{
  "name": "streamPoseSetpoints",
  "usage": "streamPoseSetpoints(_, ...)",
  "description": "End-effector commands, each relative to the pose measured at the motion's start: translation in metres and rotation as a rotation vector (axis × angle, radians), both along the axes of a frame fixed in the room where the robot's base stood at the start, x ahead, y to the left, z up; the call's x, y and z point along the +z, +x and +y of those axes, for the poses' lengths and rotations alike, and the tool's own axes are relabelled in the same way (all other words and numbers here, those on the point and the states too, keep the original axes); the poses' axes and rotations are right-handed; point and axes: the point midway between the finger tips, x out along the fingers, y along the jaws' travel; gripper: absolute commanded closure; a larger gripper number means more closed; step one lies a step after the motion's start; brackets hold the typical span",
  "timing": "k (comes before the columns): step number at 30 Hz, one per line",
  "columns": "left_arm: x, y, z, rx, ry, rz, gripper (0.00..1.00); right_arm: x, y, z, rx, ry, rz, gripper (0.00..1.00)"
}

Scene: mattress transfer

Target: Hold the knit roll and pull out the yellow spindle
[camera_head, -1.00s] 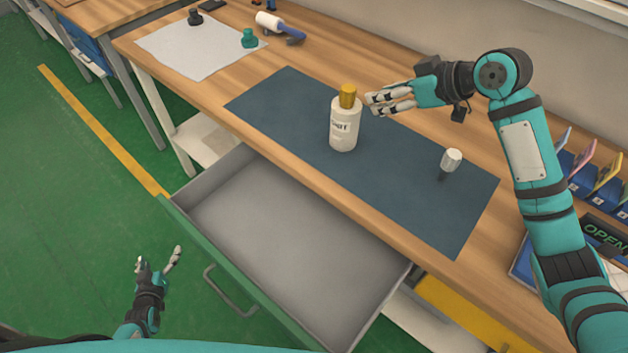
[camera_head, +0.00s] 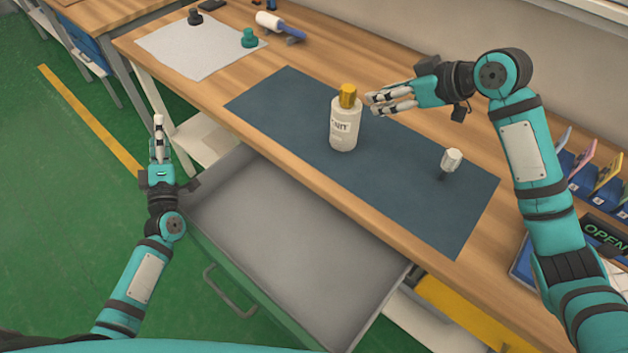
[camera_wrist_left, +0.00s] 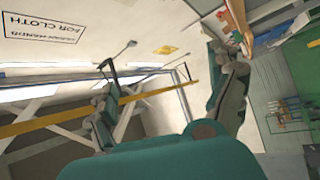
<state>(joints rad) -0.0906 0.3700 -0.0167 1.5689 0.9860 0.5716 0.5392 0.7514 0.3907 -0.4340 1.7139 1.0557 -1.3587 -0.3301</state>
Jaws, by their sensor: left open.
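The white knit roll (camera_head: 344,130) stands upright on the dark blue mat (camera_head: 283,110) in the head view, with part of its lettering showing. The yellow spindle (camera_head: 348,93) sticks out of its top. My right gripper (camera_head: 372,103) is just right of the spindle, fingers pointing at it with a gap between them, holding nothing; it looks apart from the spindle. My left gripper (camera_head: 158,130) is raised left of the drawer, well away from the roll. In the left wrist view its fingers (camera_wrist_left: 165,85) are spread and empty.
An open grey drawer (camera_head: 265,225) juts out below the table's front edge. A white-headed piece (camera_head: 451,160) stands on the mat's right part. A white sheet (camera_head: 190,50), a teal piece (camera_head: 249,38) and a lint roller (camera_head: 280,27) lie at the back left. Blue bins (camera_head: 585,185) stand at right.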

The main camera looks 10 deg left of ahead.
Motion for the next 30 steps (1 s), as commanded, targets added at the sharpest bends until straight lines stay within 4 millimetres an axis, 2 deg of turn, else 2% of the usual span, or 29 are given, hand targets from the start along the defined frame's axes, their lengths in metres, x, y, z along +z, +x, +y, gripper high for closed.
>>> streamPoseSetpoints(1, -0.004, 0.004, -0.029, -0.079, -0.137, -0.015, 0.09, 0.0, 0.0, 0.0, 0.0, 0.0, 0.0, 0.62)
streamPoseSetpoints(5, -0.013, 0.008, -0.103, -0.281, -0.521, -0.041, 0.09, 0.0, 0.0, 0.0, 0.0, 0.0, 0.0, 0.62)
streamPoseSetpoints(6, -0.015, 0.007, -0.127, -0.341, -0.645, -0.043, 0.09, 0.0, 0.0, 0.0, 0.0, 0.0, 0.0, 0.62)
streamPoseSetpoints(12, -0.017, -0.008, -0.244, -0.605, -1.253, -0.005, 0.09, 0.0, 0.0, 0.0, 0.0, 0.0, 0.0, 0.62)
streamPoseSetpoints(15, -0.013, -0.022, -0.294, -0.699, -1.52, 0.034, 0.09, 0.0, 0.0, 0.0, 0.0, 0.0, 0.0, 0.62)
streamPoseSetpoints(18, -0.008, -0.037, -0.333, -0.762, -1.736, 0.078, 0.09, 0.0, 0.0, 0.0, 0.0, 0.0, 0.0, 0.62)
streamPoseSetpoints(20, -0.005, -0.044, -0.351, -0.786, -1.837, 0.103, 0.09, 0.0, 0.0, 0.0, 0.0, 0.0, 0.0, 0.62)
streamPoseSetpoints(24, -0.029, -0.06, -0.357, -0.772, -1.948, 0.201, 0.09, 0.0, 0.0, 0.0, 0.0, 0.0, 0.0, 0.62)
streamPoseSetpoints(27, -0.034, -0.061, -0.359, -0.769, -1.979, 0.226, 0.09, 0.0, 0.0, 0.0, 0.0, 0.0, 0.0, 0.62)
streamPoseSetpoints(30, -0.035, -0.052, -0.362, -0.769, -1.983, 0.229, 0.09, 0.0, 0.0, 0.0, 0.0, 0.0, 0.0, 0.62)
